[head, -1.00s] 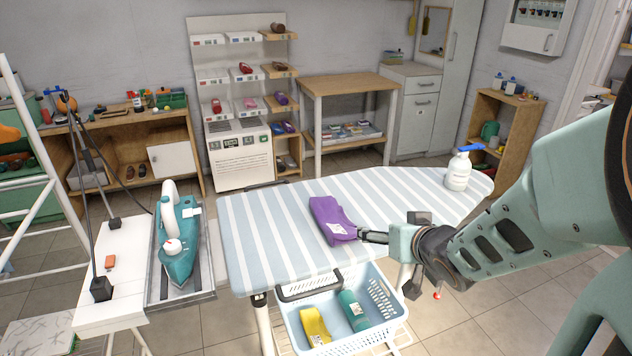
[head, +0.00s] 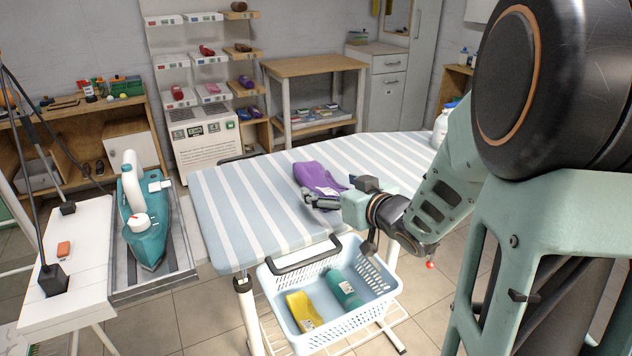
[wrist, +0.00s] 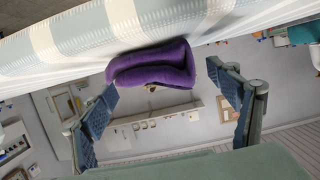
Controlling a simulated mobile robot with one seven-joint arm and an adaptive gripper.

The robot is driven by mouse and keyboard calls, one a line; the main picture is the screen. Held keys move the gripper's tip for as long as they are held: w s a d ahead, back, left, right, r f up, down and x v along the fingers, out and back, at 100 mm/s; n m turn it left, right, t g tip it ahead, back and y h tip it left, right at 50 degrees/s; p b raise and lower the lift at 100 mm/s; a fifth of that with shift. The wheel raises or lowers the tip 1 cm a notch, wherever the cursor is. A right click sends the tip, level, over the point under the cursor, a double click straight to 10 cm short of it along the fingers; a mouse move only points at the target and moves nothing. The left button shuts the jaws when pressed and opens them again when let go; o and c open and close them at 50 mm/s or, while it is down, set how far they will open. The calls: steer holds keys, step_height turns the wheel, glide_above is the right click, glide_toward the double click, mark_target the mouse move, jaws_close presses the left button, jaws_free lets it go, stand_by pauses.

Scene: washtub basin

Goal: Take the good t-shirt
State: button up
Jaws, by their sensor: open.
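A folded purple cloth (head: 318,178), which looks like the t-shirt, lies on the striped ironing board (head: 235,205). A small pale patch shows on it, too small to read. My gripper (head: 312,200) is at the near edge of the cloth in the head view, covering part of it. In the wrist view the purple cloth (wrist: 152,66) shows ahead, between and beyond the tips of my open gripper (wrist: 162,82). The fingers are spread wide with nothing held between them. I cannot tell whether a finger touches the cloth.
A teal iron (head: 146,225) stands on a side rest at left. A light blue basket (head: 300,345) below the board holds a yellow item (head: 304,311) and a green one (head: 343,288). A white bottle (head: 441,125) stands at the board's right end. The board's left part is clear.

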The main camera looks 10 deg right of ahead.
mark_target(322, 180)
steer(key=b+x, duration=0.1)
steer(key=x, duration=0.4)
steer(key=shift+w, duration=0.4)
steer(key=shift+c, duration=0.5)
steer(key=c, duration=1.2)
